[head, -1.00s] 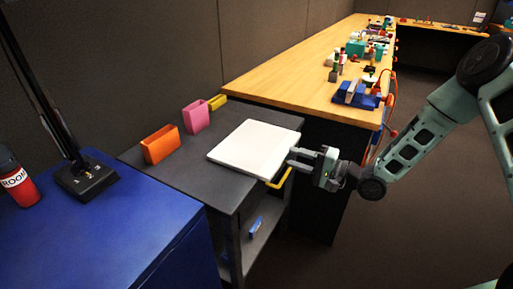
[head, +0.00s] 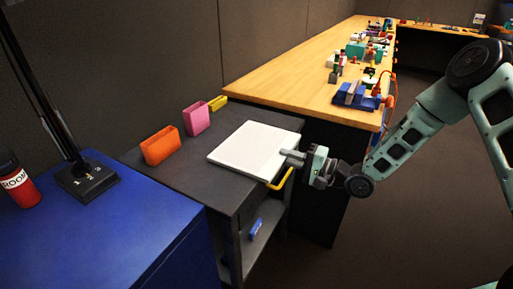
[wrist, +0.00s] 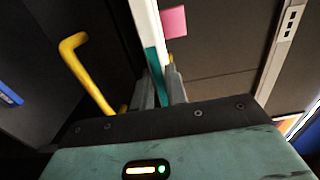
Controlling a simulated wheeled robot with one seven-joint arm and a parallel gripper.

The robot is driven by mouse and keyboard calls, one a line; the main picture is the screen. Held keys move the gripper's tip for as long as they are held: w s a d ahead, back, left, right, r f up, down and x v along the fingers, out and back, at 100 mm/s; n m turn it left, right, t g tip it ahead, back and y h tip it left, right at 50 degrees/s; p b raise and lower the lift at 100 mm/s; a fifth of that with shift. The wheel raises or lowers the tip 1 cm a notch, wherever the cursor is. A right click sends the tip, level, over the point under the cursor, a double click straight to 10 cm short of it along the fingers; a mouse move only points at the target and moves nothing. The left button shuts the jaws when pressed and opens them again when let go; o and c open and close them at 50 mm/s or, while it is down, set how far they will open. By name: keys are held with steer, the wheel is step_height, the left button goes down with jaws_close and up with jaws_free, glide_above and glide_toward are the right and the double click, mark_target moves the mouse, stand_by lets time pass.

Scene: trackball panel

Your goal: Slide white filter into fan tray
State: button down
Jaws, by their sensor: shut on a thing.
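The white filter (head: 253,148) is a flat, square white panel lying on the dark grey cart top. My gripper (head: 290,157) is at its right edge in the head view. In the wrist view my gripper (wrist: 160,88) is shut on the filter's edge, where a teal strip (wrist: 155,68) runs along the white filter (wrist: 146,25). The fingers hide part of that edge. I cannot pick out a fan tray for certain in either view.
A yellow handle (head: 280,179) sticks out from the dark grey cart (head: 190,180) just below the gripper. Orange (head: 161,145), pink (head: 197,118) and yellow (head: 218,103) holders stand along the cart's back. A blue cabinet (head: 110,225) is at left, a wooden bench (head: 300,75) behind.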

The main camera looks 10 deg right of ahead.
steer(key=shift+r, duration=0.1)
steer(key=shift+r+p, duration=1.3)
steer(key=shift+r, duration=0.1)
